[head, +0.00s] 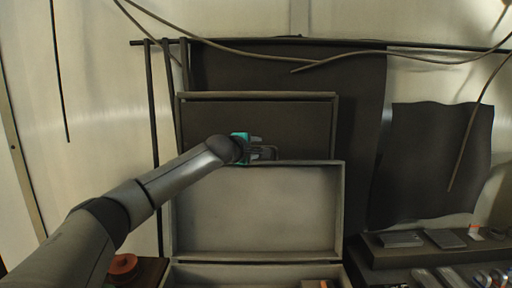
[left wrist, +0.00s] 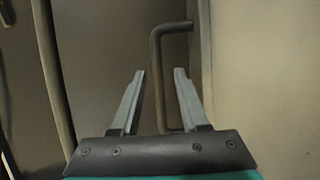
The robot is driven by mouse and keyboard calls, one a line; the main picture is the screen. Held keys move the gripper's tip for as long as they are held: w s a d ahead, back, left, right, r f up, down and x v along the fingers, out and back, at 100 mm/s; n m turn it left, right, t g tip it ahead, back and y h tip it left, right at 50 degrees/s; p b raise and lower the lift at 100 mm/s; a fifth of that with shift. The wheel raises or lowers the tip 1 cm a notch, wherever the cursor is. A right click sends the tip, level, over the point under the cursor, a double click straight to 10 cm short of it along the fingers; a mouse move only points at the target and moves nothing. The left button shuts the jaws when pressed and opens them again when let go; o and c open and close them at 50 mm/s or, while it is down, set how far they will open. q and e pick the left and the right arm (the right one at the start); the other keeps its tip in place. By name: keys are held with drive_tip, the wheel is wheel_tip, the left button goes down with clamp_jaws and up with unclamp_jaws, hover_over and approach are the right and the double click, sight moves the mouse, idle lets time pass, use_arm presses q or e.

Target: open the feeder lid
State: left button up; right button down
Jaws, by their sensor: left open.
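The feeder lid (head: 255,210) looks like a pale framed panel standing upright at the back of an open box (head: 255,275). My left gripper (head: 268,151) is at the top edge of this panel, near its middle. In the left wrist view the left gripper (left wrist: 160,75) is open, with its two grey fingers apart. A dark bent handle (left wrist: 157,90) shows between the fingers, beside a pale panel edge. I cannot tell whether the fingers touch the handle or how deep it sits between them. My right gripper is out of view.
A dark framed panel (head: 265,112) stands behind the lid. A dark shelf (head: 385,262) with several small items is at the right. A reddish-brown round object (head: 123,265) sits at the lower left. Cables hang across the wall, beside a dark sheet (head: 430,165).

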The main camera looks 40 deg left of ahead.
use_arm(q)
drive_tip(key=shift+c, duration=0.4)
clamp_jaws()
idle(1.0)
